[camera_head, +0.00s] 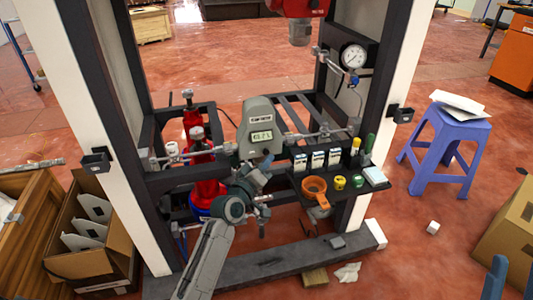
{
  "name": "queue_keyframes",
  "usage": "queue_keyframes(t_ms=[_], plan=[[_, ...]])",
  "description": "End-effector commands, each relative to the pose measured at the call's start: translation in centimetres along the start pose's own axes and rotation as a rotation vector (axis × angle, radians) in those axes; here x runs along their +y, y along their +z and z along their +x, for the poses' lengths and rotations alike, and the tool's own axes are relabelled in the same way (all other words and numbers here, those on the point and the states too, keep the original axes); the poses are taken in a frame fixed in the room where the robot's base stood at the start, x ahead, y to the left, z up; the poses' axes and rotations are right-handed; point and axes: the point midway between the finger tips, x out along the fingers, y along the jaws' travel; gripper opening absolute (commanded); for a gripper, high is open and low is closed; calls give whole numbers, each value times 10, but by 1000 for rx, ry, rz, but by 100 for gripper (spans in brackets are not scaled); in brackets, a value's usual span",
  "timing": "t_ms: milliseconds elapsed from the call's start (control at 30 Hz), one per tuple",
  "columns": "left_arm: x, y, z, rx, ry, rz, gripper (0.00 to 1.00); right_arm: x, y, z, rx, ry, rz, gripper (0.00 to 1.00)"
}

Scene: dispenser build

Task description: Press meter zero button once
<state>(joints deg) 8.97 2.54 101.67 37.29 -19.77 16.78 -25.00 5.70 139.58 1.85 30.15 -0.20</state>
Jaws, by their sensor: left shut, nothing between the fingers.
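The grey meter (256,118) with a small lit display (262,136) is mounted on the horizontal pipe in the middle of the dark frame. Its zero button is too small to make out. My left gripper (266,161) is shut and empty, just below the meter's lower part. Its arm rises from the bottom of the picture. I cannot tell whether the fingertips touch the meter.
A dark tray (337,201) with an orange ring-shaped holder (314,188), small boxes and caps sits right of the gripper. A pressure gauge (354,56) is at upper right. Red cylinders (200,135) stand at left. A purple stool (448,140) is outside the frame.

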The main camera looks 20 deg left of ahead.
Motion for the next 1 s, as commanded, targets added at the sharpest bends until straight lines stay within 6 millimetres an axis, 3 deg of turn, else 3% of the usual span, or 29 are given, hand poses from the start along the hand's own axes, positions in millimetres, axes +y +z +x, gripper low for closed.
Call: queue_keyframes(t_ms=[1000], plan=[[-5,-5,7,0,0,0,0,0,2,-3,-3,1,1,36]])
